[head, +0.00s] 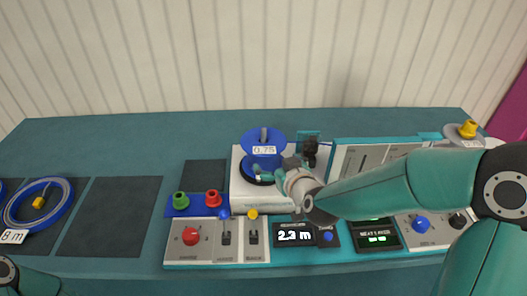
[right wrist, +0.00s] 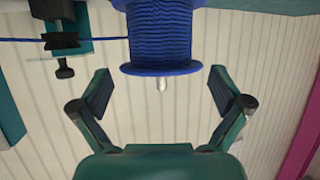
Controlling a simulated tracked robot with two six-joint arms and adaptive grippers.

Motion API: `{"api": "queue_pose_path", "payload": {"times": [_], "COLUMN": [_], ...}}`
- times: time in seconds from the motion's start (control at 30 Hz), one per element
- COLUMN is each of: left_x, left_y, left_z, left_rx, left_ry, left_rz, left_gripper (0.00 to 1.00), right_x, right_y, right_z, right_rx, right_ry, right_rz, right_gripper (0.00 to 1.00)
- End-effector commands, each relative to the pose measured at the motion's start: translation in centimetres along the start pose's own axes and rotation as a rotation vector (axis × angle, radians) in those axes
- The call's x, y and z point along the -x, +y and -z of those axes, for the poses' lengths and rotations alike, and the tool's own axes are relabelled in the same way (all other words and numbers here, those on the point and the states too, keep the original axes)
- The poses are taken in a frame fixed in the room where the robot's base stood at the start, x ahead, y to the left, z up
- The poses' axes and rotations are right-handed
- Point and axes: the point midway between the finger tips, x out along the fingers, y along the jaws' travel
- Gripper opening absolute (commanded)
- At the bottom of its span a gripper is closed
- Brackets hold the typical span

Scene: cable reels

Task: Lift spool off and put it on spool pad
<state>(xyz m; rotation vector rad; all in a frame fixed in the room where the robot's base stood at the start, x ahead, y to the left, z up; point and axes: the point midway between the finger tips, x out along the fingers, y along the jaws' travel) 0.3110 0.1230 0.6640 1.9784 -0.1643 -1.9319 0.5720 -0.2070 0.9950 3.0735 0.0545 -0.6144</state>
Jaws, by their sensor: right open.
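The spool (head: 263,139), blue with a "0.75" label, stands upright on a spindle over a white base (head: 243,190). In the right wrist view the spool (right wrist: 160,35) shows wound blue cable, a flange and a metal spindle tip. My right gripper (head: 268,172) is at the spool's lower front. In the right wrist view its two fingers (right wrist: 160,88) are wide apart and empty, with the spool ahead between them, apart from both. A bare dark pad (head: 110,215) lies left and a smaller dark one (head: 204,174) beside the base; I cannot tell which is the spool pad.
A blue coil (head: 40,202) tagged "8 m" lies at the far left. Green (head: 181,198) and red (head: 213,197) knobs, a switch panel (head: 218,240) and a "2.3 m" display (head: 294,235) stand in front. A black cable guide (head: 310,150) is right of the spool.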

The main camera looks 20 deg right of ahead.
Motion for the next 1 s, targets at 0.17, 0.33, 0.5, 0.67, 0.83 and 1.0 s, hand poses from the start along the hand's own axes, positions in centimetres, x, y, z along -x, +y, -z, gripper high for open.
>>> {"api": "queue_pose_path", "payload": {"times": [0.17,0.33,0.5,0.67,0.83,1.0], "left_x": [0.5,0.6,1.3,2.2,2.5,2.4], "left_y": [0.2,0.2,0.5,0.8,0.9,0.9], "left_z": [0.0,0.0,0.0,0.0,0.0,0.0], "left_rx": [0.000,0.000,0.000,0.000,0.000,0.000], "left_ry": [0.000,0.000,0.000,0.000,0.000,0.000], "left_rz": [0.000,0.000,0.000,0.000,0.000,0.000], "left_gripper": [0.40,0.40,0.40,0.40,0.40,0.40], "right_x": [-2.8,-3.8,-5.0,-7.1,-8.8,-9.0], "right_y": [0.1,0.1,0.1,0.0,0.0,0.0], "right_z": [0.0,0.0,0.1,0.2,0.1,0.0], "right_rx": [-0.001,0.000,-0.001,-0.002,-0.002,-0.002], "right_ry": [-0.001,0.000,-0.002,-0.002,-0.001,0.000], "right_rz": [-0.003,-0.002,-0.002,-0.003,-0.003,-0.002], "right_gripper": [1.00,1.00,1.00,1.00,1.00,1.00]}}
